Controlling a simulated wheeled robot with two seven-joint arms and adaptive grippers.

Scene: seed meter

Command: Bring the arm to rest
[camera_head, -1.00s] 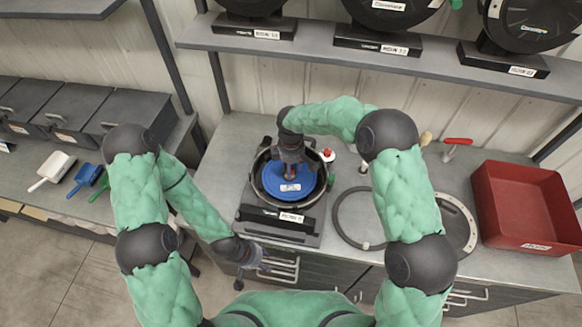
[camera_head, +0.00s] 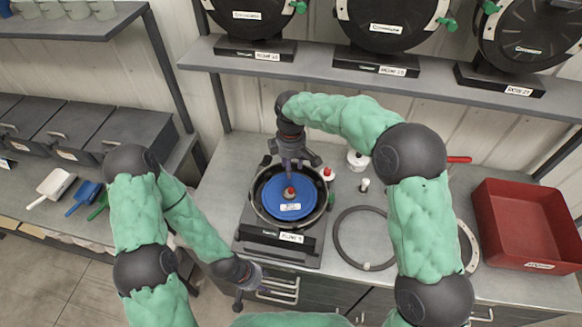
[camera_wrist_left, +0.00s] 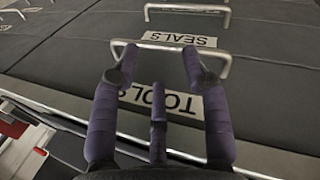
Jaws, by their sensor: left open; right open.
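My right gripper (camera_head: 294,164) points down just above the blue disc (camera_head: 288,206). It is open and empty, and a gap to the red knob (camera_head: 290,192) on the disc shows. The disc lies in the round black seed meter housing (camera_head: 325,209) on its stand on the bench. My left gripper (camera_head: 252,286) is open and empty, low in front of the bench drawers. In the left wrist view its purple fingers (camera_wrist_left: 158,66) are spread before a drawer handle (camera_wrist_left: 165,46). I cannot tell whether they touch it.
A dark ring (camera_head: 340,238) lies on the bench right of the meter, partly behind my right arm. A red bin (camera_head: 525,220) stands at the right. A shelf (camera_head: 370,68) with several black meters hangs above. Scoops (camera_head: 84,197) lie on the left bench.

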